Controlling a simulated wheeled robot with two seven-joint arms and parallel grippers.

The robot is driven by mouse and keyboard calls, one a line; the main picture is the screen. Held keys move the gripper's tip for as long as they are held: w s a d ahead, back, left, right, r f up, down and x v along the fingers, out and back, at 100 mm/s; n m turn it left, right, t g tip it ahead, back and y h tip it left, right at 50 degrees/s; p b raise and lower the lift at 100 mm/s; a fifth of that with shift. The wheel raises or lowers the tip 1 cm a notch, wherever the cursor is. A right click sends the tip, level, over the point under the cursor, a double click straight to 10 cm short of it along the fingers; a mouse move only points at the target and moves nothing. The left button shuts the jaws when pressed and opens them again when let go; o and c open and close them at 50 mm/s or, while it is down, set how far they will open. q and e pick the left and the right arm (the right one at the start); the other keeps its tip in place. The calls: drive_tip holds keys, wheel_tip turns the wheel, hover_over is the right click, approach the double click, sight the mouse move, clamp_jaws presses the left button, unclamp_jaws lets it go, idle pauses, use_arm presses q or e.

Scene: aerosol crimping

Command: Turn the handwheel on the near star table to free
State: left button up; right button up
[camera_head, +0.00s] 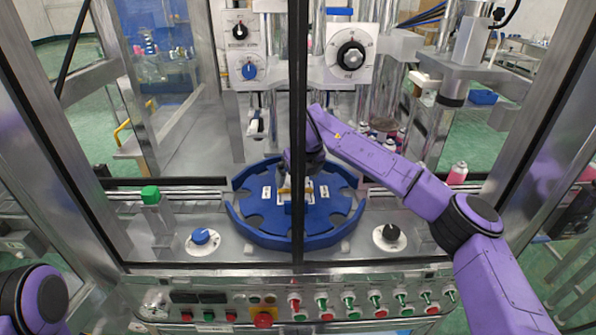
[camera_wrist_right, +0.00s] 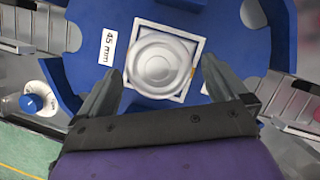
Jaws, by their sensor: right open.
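The near star table (camera_head: 240,222) is a round blue plate with notches in its rim. In the right wrist view its blue surface (camera_wrist_right: 85,75) carries a round silver handwheel (camera_wrist_right: 155,62) on a white square base. My right gripper (camera_wrist_right: 163,67) is open, with one finger on each side of the handwheel; a gap shows on both sides and I cannot tell its height above the wheel. In the head view the right hand and a dark upright bar mostly hide the handwheel. My left gripper is out of view; only part of my left arm shows at lower left.
A dark upright frame bar (camera_head: 298,110) stands in front of the star table's middle. A blue knob (camera_head: 200,236) and a black knob (camera_head: 390,236) flank the table. A green-topped block (camera_head: 150,195) stands at left. A red button (camera_head: 264,320) is on the front panel.

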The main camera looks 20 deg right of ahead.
drive_tip(key=shift+s+r, duration=0.2)
drive_tip(key=shift+s, duration=0.15)
drive_tip(key=c, duration=1)
drive_tip(key=shift+w+d+n+y, duration=0.15)
drive_tip(key=shift+n+y, duration=0.15)
drive_tip(key=shift+n, duration=0.7)
drive_tip(key=shift+d+r+n+y+p, duration=0.1)
drive_tip(key=shift+n+y+p, duration=0.25)
drive_tip(key=shift+n, duration=0.45)
drive_tip(key=n+p, duration=0.1)
drive_tip(key=n+g+y+p, duration=0.1)
drive_tip(key=n, duration=0.1)
drive_tip(key=shift+w+d+n, duration=0.2)
drive_tip(key=shift+n, duration=0.1)
drive_tip(key=shift+n+g+y+p, duration=0.35)
drive_tip(key=shift+n+p, duration=0.15)
drive_tip(key=shift+n, duration=0.3)
